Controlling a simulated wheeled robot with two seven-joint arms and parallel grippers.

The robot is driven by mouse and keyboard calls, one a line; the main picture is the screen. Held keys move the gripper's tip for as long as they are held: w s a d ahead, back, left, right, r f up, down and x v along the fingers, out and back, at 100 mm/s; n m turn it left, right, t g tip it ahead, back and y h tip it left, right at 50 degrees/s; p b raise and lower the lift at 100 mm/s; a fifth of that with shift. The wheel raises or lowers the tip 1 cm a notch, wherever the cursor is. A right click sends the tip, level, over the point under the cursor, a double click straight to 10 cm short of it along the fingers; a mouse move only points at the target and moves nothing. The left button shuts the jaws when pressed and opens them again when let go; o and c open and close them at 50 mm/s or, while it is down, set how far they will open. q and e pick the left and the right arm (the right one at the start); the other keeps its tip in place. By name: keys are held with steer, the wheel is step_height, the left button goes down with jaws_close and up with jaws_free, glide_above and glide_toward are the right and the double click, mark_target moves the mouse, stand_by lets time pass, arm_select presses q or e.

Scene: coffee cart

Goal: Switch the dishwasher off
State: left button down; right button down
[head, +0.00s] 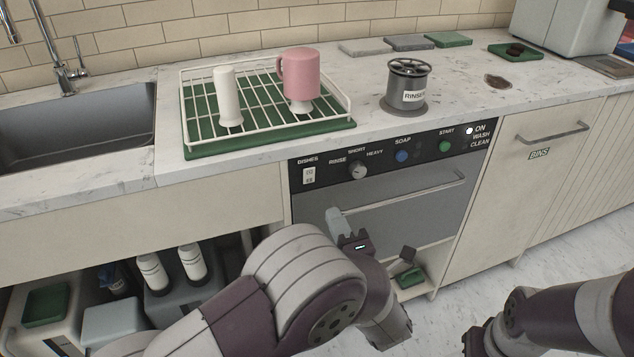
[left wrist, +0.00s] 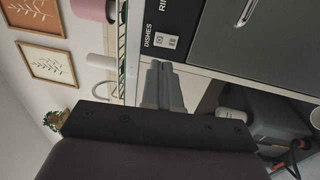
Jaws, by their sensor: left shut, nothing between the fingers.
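The dishwasher (head: 385,215) sits under the counter with a dark control panel (head: 418,142). A white rocker switch (head: 309,175) labelled DISHES is at the panel's left end; it also shows in the left wrist view (left wrist: 165,42). Which way the rocker is pressed is too small to tell. My left gripper (head: 335,219) is shut and empty, below and right of the switch in the head view. In the left wrist view its fingertips (left wrist: 161,66) point toward the switch, apart from it.
The panel also has a grey knob (head: 357,170), a blue SOAP button (head: 402,156) and a green START button (head: 444,146). A dish rack (head: 190,95) with a pink mug (head: 302,75) stands on the counter above. Bottles (head: 191,262) stand in the open space at left.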

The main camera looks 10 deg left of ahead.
mark_target(312, 171)
arm_select(q)
steer(key=b+x, duration=0.1)
steer(key=x, duration=1)
steer(key=shift+w+a+r, duration=0.1)
steer(key=shift+r, duration=0.1)
